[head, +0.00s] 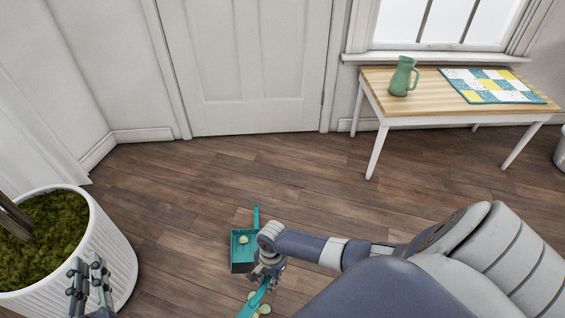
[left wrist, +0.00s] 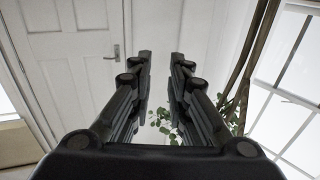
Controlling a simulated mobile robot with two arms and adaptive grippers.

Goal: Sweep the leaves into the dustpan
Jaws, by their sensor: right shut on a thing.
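A teal dustpan (head: 243,254) lies on the wooden floor with its handle pointing away from me. A pale green leaf (head: 243,240) is in it. Several more pale leaves (head: 264,309) lie on the floor just below it in the head view. My right gripper (head: 266,277) is shut on a teal brush (head: 254,302), close to the dustpan's right side. My arm hides part of the floor there. My left gripper (head: 90,285) is open and empty in front of the planter; its spread fingers also show in the left wrist view (left wrist: 160,65).
A large white ribbed planter (head: 112,256) stands at the left, close to my left gripper. A wooden table (head: 430,100) with a green pitcher (head: 403,77) and a patchwork cloth (head: 490,86) stands at the back right. The floor before the door (head: 250,60) is clear.

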